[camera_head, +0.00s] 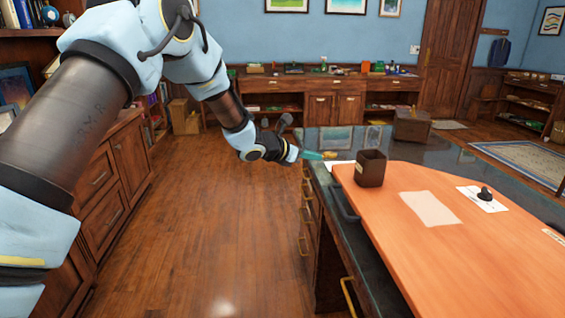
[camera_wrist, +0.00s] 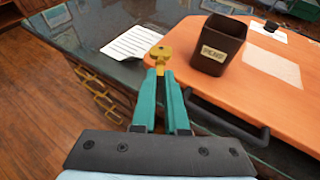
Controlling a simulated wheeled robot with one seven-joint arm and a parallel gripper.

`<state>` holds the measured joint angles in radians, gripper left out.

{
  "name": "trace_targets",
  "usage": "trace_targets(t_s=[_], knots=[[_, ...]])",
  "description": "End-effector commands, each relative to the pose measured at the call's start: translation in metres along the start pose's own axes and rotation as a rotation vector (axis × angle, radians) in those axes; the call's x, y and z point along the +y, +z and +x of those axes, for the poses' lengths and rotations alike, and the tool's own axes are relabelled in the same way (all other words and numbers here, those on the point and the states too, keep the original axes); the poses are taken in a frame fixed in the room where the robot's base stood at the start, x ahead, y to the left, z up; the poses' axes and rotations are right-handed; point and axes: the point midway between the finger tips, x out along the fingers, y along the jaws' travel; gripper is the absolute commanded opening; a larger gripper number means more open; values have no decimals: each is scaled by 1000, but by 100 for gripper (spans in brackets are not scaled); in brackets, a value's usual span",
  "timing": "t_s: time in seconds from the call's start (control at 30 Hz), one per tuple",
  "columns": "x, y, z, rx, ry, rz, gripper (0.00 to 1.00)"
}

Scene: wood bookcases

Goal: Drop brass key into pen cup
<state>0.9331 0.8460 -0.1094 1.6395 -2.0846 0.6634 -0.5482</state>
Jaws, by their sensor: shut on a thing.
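The key is small in the head view (camera_head: 330,154). The dark brown pen cup (camera_head: 370,168) stands upright on the orange board, to the right of my gripper. In the wrist view the cup (camera_wrist: 217,46) has a pale label, and the key is to its left, apart from it.
The orange board (camera_head: 400,215) has a dark handle (camera_head: 342,201) at its left edge. A blank sheet (camera_head: 430,208) and a black object (camera_head: 485,194) on white paper lie on it. A printed sheet (camera_wrist: 131,42) lies on the dark counter. The floor (camera_head: 220,220) to the left is clear.

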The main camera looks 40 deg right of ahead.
Motion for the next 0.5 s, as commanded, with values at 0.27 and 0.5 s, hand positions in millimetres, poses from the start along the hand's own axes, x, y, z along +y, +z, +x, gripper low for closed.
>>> trace_targets(t_s=[0.27,0.5], knots=[[-62,82,24,-8,-48,14,0],[-95,116,35,-11,-71,16,0]])
